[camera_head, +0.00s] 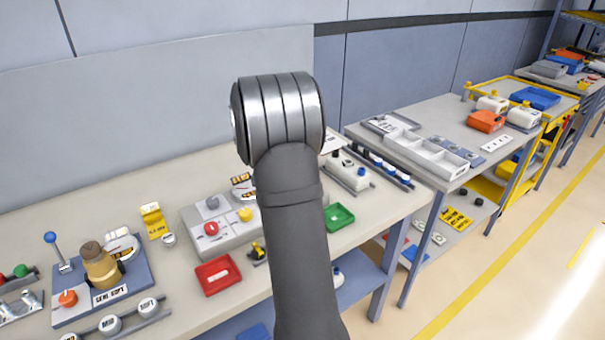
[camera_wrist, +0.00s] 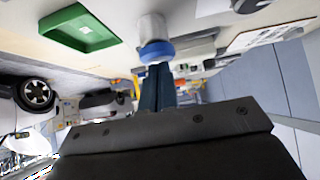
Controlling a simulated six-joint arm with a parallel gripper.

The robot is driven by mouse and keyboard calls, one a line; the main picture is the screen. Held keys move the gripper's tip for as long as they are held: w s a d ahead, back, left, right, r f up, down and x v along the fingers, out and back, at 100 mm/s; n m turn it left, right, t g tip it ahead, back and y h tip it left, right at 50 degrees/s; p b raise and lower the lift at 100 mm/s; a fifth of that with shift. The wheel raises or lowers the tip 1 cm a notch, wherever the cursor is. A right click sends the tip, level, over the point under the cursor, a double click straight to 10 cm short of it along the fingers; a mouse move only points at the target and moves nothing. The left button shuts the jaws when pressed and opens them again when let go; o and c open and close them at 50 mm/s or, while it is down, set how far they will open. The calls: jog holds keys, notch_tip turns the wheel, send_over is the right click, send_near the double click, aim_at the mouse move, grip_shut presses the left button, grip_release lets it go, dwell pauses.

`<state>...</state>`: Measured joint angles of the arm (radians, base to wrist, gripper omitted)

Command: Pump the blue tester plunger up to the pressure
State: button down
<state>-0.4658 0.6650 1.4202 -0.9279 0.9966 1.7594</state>
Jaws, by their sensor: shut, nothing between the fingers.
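A blue round cap (camera_wrist: 157,51) on a white cylinder (camera_wrist: 152,24) shows at the top middle of the wrist view; this looks like the tester plunger. My gripper (camera_wrist: 158,68) is shut and empty, with its dark fingers together. Its tips line up with the blue cap and look very close to it; I cannot tell whether they touch. In the head view my arm hides the gripper and what is in front of it. No pressure reading is legible.
A green tray (camera_head: 338,216) lies near my arm; it also shows in the wrist view (camera_wrist: 80,31). A red tray (camera_head: 218,275) and a grey box with coloured buttons (camera_head: 222,228) stand left of my arm. A lever with a blue knob (camera_head: 51,238) stands at far left.

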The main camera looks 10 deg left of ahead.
jog(key=w+d+r+v, duration=0.1)
jog(key=r+v, duration=0.1)
jog(key=v, duration=1)
jog(key=shift+r, duration=0.35)
jog(key=c, duration=2.1)
grip_release()
